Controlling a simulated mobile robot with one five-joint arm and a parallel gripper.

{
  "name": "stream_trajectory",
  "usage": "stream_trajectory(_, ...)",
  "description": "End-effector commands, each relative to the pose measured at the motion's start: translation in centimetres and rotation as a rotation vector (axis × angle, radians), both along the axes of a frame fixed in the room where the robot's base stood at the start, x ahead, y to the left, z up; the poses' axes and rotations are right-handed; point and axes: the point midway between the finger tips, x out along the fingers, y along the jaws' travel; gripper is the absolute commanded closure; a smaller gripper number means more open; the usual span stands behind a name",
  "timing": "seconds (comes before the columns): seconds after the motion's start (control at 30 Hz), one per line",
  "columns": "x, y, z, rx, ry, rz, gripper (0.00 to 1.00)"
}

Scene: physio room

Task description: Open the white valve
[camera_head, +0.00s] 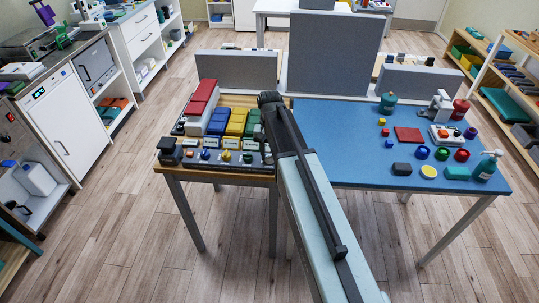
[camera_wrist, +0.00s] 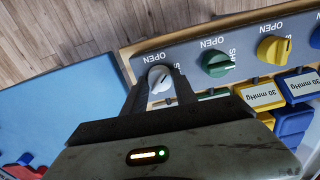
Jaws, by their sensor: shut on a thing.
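An "OPEN" label is printed beside the knob, and another label is partly hidden by a finger. The exact angle of the pointer is hard to read.
Beside it stand a green valve (camera_wrist: 219,64), a yellow valve (camera_wrist: 274,49) and a blue valve (camera_head: 205,154). Coloured blocks labelled "30 mmHg" are behind them. A blue table (camera_head: 345,120) with scattered small objects adjoins on the right. Grey divider panels (camera_head: 333,55) stand behind.

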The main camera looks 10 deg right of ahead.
Motion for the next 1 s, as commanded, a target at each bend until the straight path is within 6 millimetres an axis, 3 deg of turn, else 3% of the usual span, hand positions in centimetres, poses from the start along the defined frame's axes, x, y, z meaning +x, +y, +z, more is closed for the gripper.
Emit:
stream_trajectory(0.6,0.12,0.01,0.01,0.001,-0.004,0.563,1.00)
stream_trajectory(1.0,0.12,-0.07,0.01,0.000,-0.004,0.787,1.00)
